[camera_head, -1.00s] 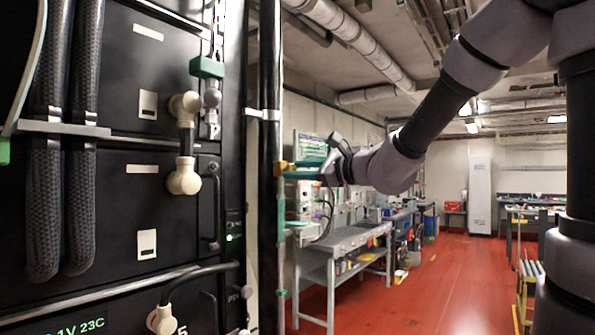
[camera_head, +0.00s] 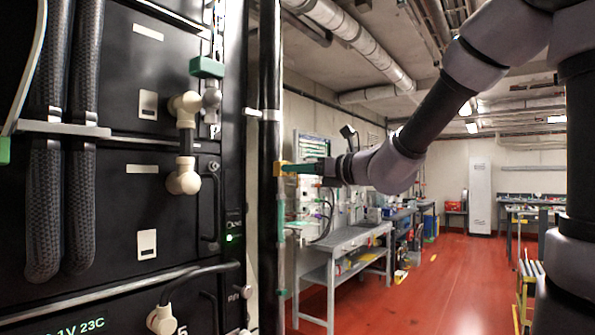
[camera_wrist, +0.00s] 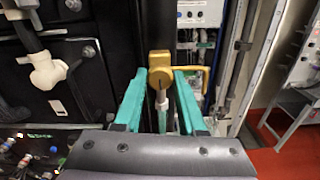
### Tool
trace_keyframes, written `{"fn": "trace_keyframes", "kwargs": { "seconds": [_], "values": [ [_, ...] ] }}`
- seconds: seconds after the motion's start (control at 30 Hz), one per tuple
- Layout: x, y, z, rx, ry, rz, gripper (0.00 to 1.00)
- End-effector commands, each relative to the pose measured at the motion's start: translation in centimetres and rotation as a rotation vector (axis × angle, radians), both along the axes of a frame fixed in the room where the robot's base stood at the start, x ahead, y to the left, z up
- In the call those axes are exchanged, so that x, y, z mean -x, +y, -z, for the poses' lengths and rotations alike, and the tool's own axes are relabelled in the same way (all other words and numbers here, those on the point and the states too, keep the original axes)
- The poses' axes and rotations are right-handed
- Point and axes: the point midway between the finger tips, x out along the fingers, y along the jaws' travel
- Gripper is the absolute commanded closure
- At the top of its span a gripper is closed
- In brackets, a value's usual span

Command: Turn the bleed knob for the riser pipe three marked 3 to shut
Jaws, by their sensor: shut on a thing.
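The bleed knob (camera_head: 279,169) is a small yellow, brass-like part on the side of the black riser pipe (camera_head: 269,75) in the head view. It also shows in the wrist view as a yellow body (camera_wrist: 161,62) between the teal fingertips. My gripper (camera_head: 291,168) reaches it from the right and is shut on it; the wrist view shows one finger on each side (camera_wrist: 161,78). A yellow bar juts out right of the body there, partly behind the right finger. I cannot read a 3 on the pipe, and the fingers partly hide the knob.
A black battery cabinet (camera_head: 120,215) with cream connectors (camera_head: 184,180) and thick cables stands close on the left. A grey workbench (camera_head: 345,240) stands behind the pipe.

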Motion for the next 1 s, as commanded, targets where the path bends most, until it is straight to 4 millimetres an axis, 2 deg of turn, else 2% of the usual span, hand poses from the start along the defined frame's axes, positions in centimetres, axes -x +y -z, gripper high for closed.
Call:
{"fn": "trace_keyframes", "kwargs": {
  "seconds": [0.7,0.73,0.8,1.0],
  "values": [
    [0.04,-0.02,0.3,-0.045,0.068,0.0,1.0],
    [0.04,-0.02,0.3,-0.044,0.067,0.0,0.56],
    [0.04,-0.02,0.28,-0.044,0.067,0.0,0.31],
    [0.02,-0.01,0.15,-0.047,0.065,0.0,0.31]
  ]
}}
